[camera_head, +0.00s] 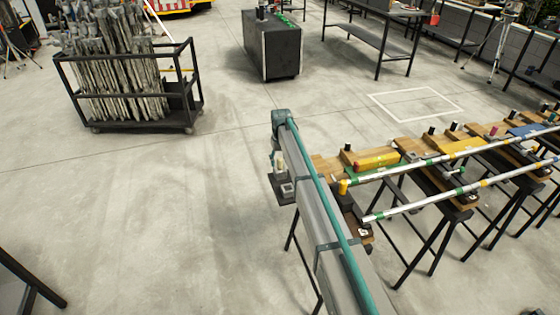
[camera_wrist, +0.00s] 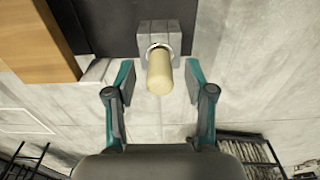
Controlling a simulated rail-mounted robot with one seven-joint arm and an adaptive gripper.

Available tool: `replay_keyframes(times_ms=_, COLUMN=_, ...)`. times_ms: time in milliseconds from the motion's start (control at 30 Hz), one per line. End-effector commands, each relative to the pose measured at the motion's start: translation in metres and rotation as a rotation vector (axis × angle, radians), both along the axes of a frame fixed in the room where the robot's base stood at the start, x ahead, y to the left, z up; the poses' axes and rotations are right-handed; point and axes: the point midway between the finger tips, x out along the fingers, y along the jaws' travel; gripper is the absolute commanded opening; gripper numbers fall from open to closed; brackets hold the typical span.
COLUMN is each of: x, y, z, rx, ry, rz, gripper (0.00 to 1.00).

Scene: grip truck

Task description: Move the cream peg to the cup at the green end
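The cream peg (camera_wrist: 159,76) shows in the wrist view with one end in the round hole of a square grey cup block (camera_wrist: 146,46). The block sits on a dark plate (camera_wrist: 108,18). My gripper (camera_wrist: 160,83) is open, with one teal finger on each side of the peg and a visible gap on both sides. In the head view, a grey block (camera_head: 288,188) sits on a dark plate at the near-left end of the bench row, partly beside my arm. I cannot tell which cup is at the green end; green bands (camera_head: 351,180) show on a pole nearby.
Wooden-topped benches (camera_head: 326,168) run off to the right with yellow, red and dark items and two striped poles (camera_head: 427,203). A black cart (camera_head: 130,119) of metal stands is at upper left, a dark cabinet (camera_head: 282,50) behind.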

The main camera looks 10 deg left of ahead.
Motion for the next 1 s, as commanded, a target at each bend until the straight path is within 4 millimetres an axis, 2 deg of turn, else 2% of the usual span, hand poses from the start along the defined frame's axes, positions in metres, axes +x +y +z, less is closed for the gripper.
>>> replay_keyframes(times_ms=367, x=0.0, y=0.0, z=0.006, rx=0.0, ry=-0.001, rz=0.0, gripper=0.55)
replay_keyframes(times_ms=567, x=-0.002, y=-0.001, z=0.033, rx=0.001, ry=-0.002, rz=0.0, gripper=0.55)
replay_keyframes(times_ms=800, x=-0.004, y=-0.002, z=0.08, rx=0.001, ry=-0.002, rz=0.0, gripper=0.55)
replay_keyframes(times_ms=1000, x=-0.006, y=-0.002, z=0.109, rx=0.0, ry=-0.001, rz=0.0, gripper=0.55)
